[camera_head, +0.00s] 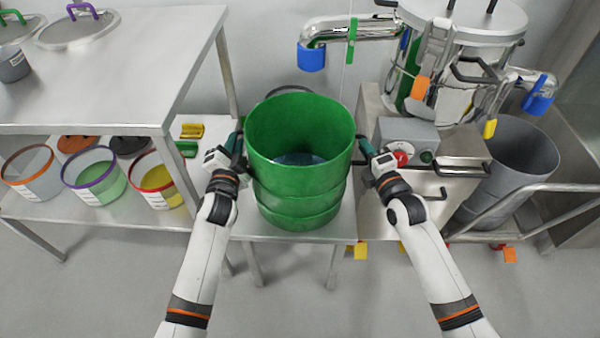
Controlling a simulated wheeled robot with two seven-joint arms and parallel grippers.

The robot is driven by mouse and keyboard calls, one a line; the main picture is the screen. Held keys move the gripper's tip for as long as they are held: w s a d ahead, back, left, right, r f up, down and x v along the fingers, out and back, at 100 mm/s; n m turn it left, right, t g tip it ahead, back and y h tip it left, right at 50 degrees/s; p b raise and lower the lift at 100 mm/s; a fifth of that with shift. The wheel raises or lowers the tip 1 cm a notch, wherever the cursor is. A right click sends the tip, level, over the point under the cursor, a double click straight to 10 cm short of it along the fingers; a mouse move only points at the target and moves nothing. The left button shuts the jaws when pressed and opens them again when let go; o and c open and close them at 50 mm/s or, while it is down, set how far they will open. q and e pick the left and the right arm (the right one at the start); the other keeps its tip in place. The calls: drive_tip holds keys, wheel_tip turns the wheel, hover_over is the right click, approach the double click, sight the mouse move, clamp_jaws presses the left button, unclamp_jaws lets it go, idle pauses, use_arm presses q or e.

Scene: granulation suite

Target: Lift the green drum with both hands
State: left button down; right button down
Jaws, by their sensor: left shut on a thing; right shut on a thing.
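The green drum (300,190) is an open-topped, ribbed bucket standing upright in the middle of the head view, over a small steel table (335,235). I cannot tell whether its base touches the table. Its inside looks empty down to a bluish bottom. My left gripper (236,150) is shut at the drum's left side, just below the rim. My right gripper (362,150) is shut at its right side at about the same height. The fingertips and the parts they grip are small and partly hidden.
A steel bench (110,85) with a lower shelf of clear tubs (95,175) stands left. Right are a steel cabinet with a red knob (402,158), a steel vessel (455,70) and a grey bin (515,160) behind a rail. The floor in front is clear.

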use_arm(q)
drive_tip(key=shift+r, duration=0.25)
use_arm(e)
drive_tip(key=shift+f, duration=0.15)
